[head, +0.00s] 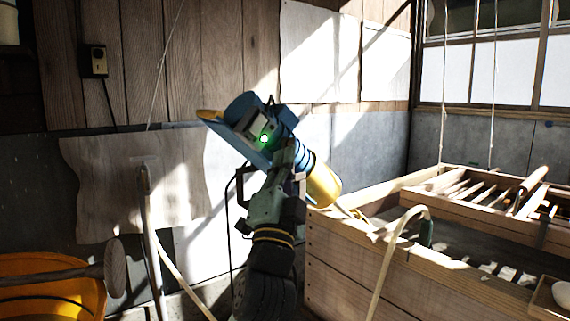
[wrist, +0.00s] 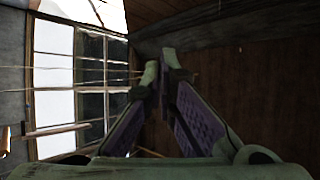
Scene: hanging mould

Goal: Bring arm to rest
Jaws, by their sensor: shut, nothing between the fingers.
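My gripper (wrist: 163,68) shows in the wrist view with its two fingers drawn together at the tips. The fingers have purple inner faces, and nothing is held between them. In the head view my arm (head: 268,205) stands folded in the middle of the picture, with blue, olive and yellow parts and a lit green light. I cannot make out the fingertips clearly in the head view. The arm appears clear of the wooden vat to its right, though its yellow part overlaps the vat's near corner in the picture.
A wooden vat (head: 345,262) with a slatted frame (head: 420,195) across it fills the right. An orange tub (head: 85,268) with a wooden-handled tool stands at lower left. Thin cords hang over the vat. A window (wrist: 70,85) and dark planks (wrist: 250,80) show in the wrist view.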

